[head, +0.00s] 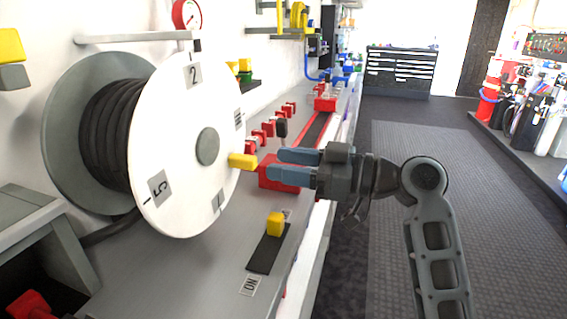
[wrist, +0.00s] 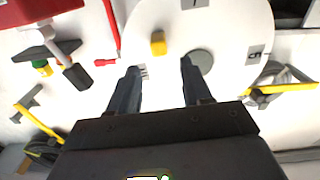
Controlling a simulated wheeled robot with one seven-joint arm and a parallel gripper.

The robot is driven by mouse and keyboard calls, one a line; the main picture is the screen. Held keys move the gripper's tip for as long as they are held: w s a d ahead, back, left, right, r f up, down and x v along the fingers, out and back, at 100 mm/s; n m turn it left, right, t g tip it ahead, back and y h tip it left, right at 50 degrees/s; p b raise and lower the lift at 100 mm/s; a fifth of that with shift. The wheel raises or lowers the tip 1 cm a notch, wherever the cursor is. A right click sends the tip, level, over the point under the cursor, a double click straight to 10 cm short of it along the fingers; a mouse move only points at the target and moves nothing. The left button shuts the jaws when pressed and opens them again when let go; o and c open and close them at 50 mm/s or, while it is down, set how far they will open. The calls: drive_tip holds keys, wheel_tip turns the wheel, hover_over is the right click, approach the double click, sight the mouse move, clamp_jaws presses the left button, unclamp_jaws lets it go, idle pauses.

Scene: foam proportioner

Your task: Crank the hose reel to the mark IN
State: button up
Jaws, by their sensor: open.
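The hose reel has a large white disc (head: 185,95) with a grey hub (head: 207,147) and dark hose (head: 108,125) wound behind it. A yellow crank handle (head: 242,160) stands out from the disc near its right rim. My gripper (head: 276,164) is open and empty just right of the handle, fingers pointing at it. In the wrist view the handle (wrist: 158,43) lies beyond and between the fingertips (wrist: 160,67), apart from both. Plates on the disc read 2 (head: 193,74), 5 (head: 159,188) and 1 (head: 217,201); another is too oblique to read. I cannot make out a mark IN.
A grey bar (head: 135,38) juts over the reel beside a red gauge (head: 187,14). A yellow-knobbed lever (head: 275,224) stands on the bench below my gripper. A red block (head: 283,176) and red valves sit behind the fingers.

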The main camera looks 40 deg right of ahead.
sight(255, 159)
drive_tip(key=shift+a+r+p, duration=0.1)
drive_tip(key=shift+r+p, duration=0.05)
drive_tip(key=shift+p, duration=0.95)
drive_tip(key=shift+w, duration=0.15)
drive_tip(key=x, duration=0.3)
drive_tip(key=p+x, duration=0.1)
drive_tip(key=x, duration=0.3)
drive_tip(key=shift+w+a+f, duration=0.1)
drive_tip(key=shift+w+f, duration=0.05)
drive_tip(key=shift+f, duration=0.05)
clamp_jaws()
